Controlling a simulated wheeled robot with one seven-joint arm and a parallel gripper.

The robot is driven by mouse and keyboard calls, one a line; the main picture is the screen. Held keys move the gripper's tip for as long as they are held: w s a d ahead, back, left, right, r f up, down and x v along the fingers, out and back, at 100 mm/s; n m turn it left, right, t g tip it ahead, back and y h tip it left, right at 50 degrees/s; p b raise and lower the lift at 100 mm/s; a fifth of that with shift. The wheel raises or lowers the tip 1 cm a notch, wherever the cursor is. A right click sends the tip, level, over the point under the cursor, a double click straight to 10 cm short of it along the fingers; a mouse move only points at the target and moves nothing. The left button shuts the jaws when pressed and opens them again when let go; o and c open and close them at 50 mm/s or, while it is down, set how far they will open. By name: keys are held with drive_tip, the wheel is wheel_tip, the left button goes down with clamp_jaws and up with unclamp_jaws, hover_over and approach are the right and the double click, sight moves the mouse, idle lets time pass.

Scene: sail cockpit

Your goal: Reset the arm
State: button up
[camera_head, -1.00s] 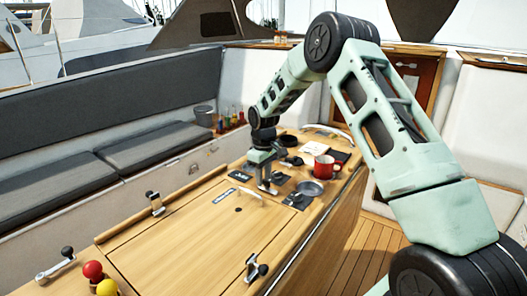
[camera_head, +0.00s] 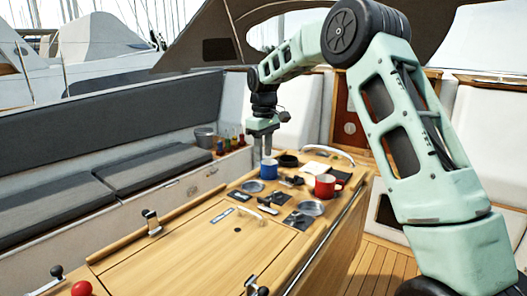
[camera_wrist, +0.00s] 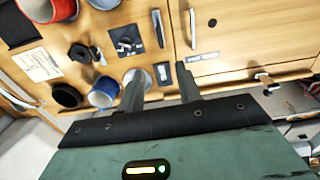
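My gripper (camera_head: 263,148) hangs from the raised arm above the far part of the wooden cockpit table (camera_head: 190,245). Its two fingers point down and stand apart with nothing between them; they also show apart and empty in the wrist view (camera_wrist: 160,92). A blue mug (camera_head: 268,170) stands on the table just below the fingers. In the wrist view the blue mug (camera_wrist: 103,93) is beside the left finger; I see no contact in the head view.
A red mug (camera_head: 325,187), a metal dish (camera_head: 311,208) and a dark round holder (camera_head: 288,160) are on the table nearby. A grey bucket (camera_head: 204,137) and several bottles (camera_head: 228,142) stand beyond. The near tabletop is mostly clear.

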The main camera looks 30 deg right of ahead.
idle(0.4)
drive_tip(key=s+a+n, duration=0.1)
drive_tip(key=s+a, duration=0.6)
drive_tip(key=a, duration=0.5)
drive_tip(key=s+a+n, duration=0.1)
drive_tip(key=s+a, duration=0.6)
drive_tip(key=a, duration=0.4)
drive_tip(key=s+a+f, duration=0.2)
drive_tip(key=s, duration=0.6)
drive_tip(key=s+a+f+n, duration=0.1)
drive_tip(key=s+a+f, duration=0.1)
drive_tip(key=s, duration=0.7)
drive_tip(key=s+a+f, duration=0.1)
drive_tip(key=s+f, duration=0.1)
drive_tip(key=s, duration=0.6)
drive_tip(key=shift+s+a+f+n+y, duration=0.2)
drive_tip(key=shift+a+n+y, duration=0.1)
drive_tip(key=shift+a, duration=0.1)
